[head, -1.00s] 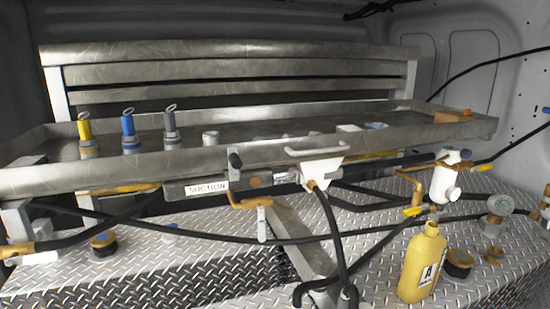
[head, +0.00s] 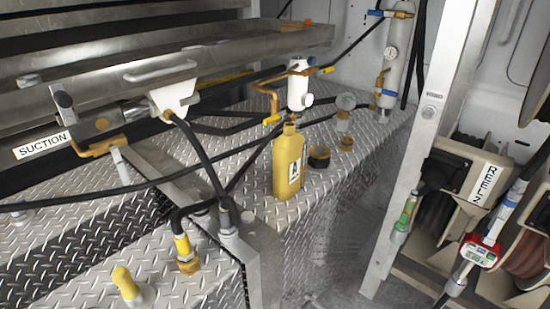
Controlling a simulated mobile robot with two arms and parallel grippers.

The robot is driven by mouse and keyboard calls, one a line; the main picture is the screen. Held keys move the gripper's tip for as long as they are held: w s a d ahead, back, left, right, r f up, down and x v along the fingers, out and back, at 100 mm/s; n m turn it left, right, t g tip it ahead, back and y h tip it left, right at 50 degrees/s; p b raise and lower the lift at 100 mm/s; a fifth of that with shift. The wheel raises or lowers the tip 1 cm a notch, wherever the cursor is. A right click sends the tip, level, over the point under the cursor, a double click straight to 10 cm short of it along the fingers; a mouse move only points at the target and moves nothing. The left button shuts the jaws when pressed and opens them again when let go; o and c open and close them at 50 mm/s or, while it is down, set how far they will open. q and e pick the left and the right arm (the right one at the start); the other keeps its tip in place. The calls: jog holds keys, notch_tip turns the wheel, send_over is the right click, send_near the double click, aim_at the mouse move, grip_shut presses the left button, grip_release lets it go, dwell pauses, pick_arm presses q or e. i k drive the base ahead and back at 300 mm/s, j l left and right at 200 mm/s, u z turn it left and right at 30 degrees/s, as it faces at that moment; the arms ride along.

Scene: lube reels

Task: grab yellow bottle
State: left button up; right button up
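The yellow bottle (head: 287,165) stands upright on the diamond-plate deck (head: 225,200), near the middle of the head view. It has a white label with a black letter on its front. A white valve body with yellow handles stands close behind its neck. Neither of my grippers shows in the view.
A metal tray (head: 220,60) runs along the upper left, with a SUCTION label (head: 42,146) below it. Black hoses (head: 200,150) cross the deck left of the bottle. A black cap (head: 319,156) sits to its right. Reels (head: 470,190) stand at the right beyond a white post (head: 425,130).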

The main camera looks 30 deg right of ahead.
aim_at(289, 150)
jog(key=l+z, duration=0.1)
jog(key=z, duration=1.25)
